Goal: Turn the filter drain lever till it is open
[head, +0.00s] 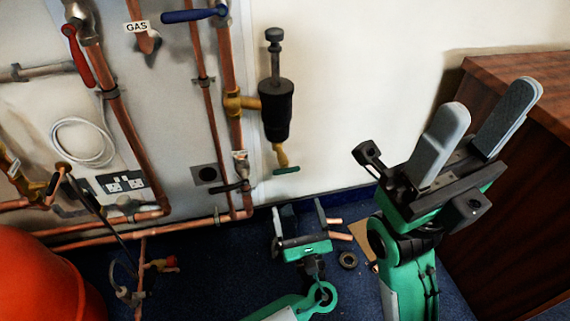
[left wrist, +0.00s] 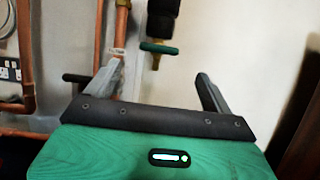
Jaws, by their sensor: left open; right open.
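The black filter (head: 276,108) hangs on the copper pipework, with a brass drain valve below it. The green drain lever (head: 287,170) sits at the bottom of that valve and lies about crosswise to it. In the left wrist view the green lever (left wrist: 158,48) shows ahead, between and beyond the fingertips. My left gripper (head: 299,210) is open and empty, below the lever and apart from it; its fingers also show in the left wrist view (left wrist: 155,85). My right gripper (head: 484,115) is open and empty, raised at the right, well away from the filter.
Copper pipes (head: 210,115) run up the wall left of the filter. A blue lever (head: 195,15) and a red lever (head: 78,56) are higher up. A wooden cabinet (head: 500,220) stands at the right. An orange-red rounded object (head: 40,280) is at lower left. The wall right of the filter is bare.

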